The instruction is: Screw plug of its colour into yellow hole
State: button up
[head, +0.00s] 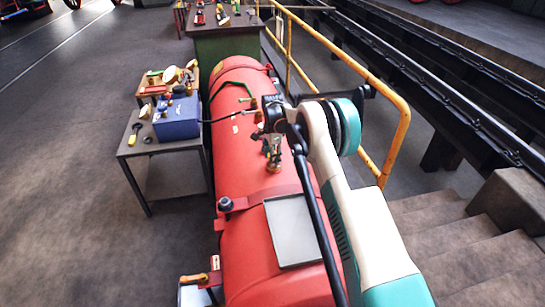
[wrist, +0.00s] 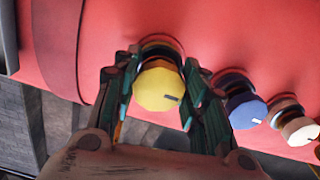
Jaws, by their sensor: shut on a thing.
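The yellow plug (wrist: 158,90) sits between the fingers of my gripper (wrist: 162,72) in the wrist view. The gripper is shut on it from both sides. The plug's faceted end faces the camera and bears a short dark mark. Its far end meets or nearly meets a round collar (wrist: 160,47) on the red boiler (head: 245,240); the yellow hole itself is hidden behind the plug, so I cannot tell how deep it sits.
A blue plug (wrist: 243,103) and a cream plug (wrist: 290,120) stand in a row to the right on the boiler. A side table (head: 135,150) with a blue box (head: 177,118) is at the left. A yellow railing (head: 400,130) and steps (head: 450,240) are at the right.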

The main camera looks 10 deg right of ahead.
jog(key=shift+f, duration=0.15)
jog(key=shift+f+b, duration=0.25)
jog(key=shift+b, duration=0.05)
dwell(0.5)
jog(key=o, duration=1.2)
jog(key=shift+o, duration=0.2)
jog(key=shift+c, duration=0.8)
